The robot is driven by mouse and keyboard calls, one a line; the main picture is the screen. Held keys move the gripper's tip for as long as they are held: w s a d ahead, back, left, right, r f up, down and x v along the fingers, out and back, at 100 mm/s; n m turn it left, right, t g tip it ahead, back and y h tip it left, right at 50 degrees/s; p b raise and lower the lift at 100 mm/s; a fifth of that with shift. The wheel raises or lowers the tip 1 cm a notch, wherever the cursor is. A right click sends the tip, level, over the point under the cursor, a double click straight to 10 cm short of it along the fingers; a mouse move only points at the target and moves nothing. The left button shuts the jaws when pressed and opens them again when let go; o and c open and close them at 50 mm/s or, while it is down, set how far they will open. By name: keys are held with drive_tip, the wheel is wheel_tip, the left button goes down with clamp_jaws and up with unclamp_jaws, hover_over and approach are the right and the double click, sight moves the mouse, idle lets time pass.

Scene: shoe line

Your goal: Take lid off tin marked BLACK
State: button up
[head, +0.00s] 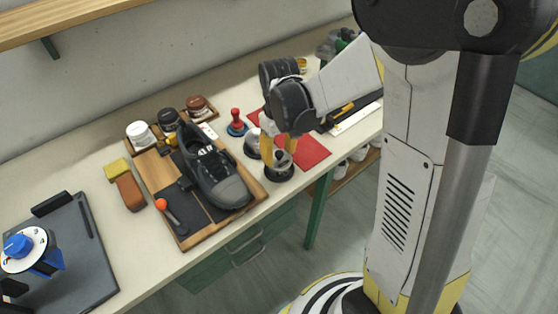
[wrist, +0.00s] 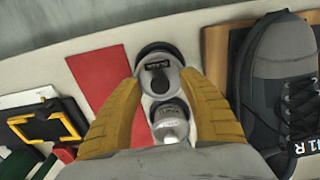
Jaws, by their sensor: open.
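My gripper (head: 279,152) is open, its yellow fingers pointing down over the front part of the bench. A round tin with a dark rim and grey top (head: 278,168) stands just below the fingertips. In the wrist view this tin (wrist: 153,54) lies between and slightly beyond the two fingertips, with a dark label and a dark round spot on top. A second grey tin (wrist: 169,122) stands right beside it, closer to the palm; it also shows in the head view (head: 252,146), partly hidden by a finger. The lettering on both is too small to read surely.
A black shoe (head: 215,172) lies on a wooden board left of the tins, close to the gripper. A red mat (head: 311,152) lies to the right. A red-handled stamp-like item (head: 236,122) stands behind. Several jars stand behind the shoe.

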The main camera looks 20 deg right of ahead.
clamp_jaws()
drive_tip(key=shift+r, duration=0.1)
